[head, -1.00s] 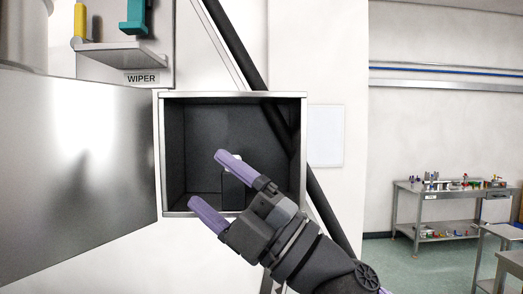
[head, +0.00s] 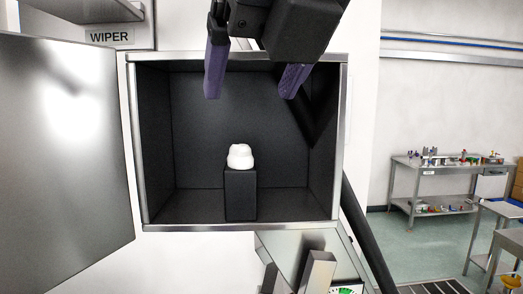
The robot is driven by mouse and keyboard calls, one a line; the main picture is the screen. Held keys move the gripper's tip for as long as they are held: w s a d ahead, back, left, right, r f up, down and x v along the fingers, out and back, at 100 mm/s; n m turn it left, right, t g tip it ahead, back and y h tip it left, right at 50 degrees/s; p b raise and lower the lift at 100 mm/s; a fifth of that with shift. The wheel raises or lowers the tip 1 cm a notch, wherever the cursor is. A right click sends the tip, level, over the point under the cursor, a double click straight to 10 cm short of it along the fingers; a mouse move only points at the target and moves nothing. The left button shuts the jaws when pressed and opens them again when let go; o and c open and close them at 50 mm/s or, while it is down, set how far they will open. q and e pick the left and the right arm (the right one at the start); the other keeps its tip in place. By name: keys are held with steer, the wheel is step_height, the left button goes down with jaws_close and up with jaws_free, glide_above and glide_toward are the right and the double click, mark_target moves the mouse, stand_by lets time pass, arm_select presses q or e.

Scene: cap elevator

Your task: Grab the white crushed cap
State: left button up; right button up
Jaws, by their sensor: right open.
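The white crushed cap (head: 240,157) sits on top of a small black block (head: 240,195) inside an open dark-lined box (head: 347,140) with a metal rim. My right gripper (head: 250,88) comes in from the top of the head view. Its two purple fingers point down and are spread apart, with nothing between them. It is above the cap in the picture, overlapping the box's top edge, and apart from the cap. My left gripper is not in view.
The box's metal door (head: 65,150) stands swung open on the left. A metal chute-like part (head: 300,245) is below the box. Metal tables (head: 430,165) stand far off at right.

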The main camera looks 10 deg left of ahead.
mark_target(240, 155)
steer(key=x, duration=0.3)
steer(key=p+x, duration=0.1)
steer(key=x, duration=0.2)
steer(key=d+p+x, duration=0.1)
steer(key=x, duration=0.1)
steer(key=shift+w+f, duration=0.3)
steer(key=shift+f, duration=0.3)
steer(key=shift+s, duration=0.1)
steer(key=shift+c, duration=0.5)
jaws_close()
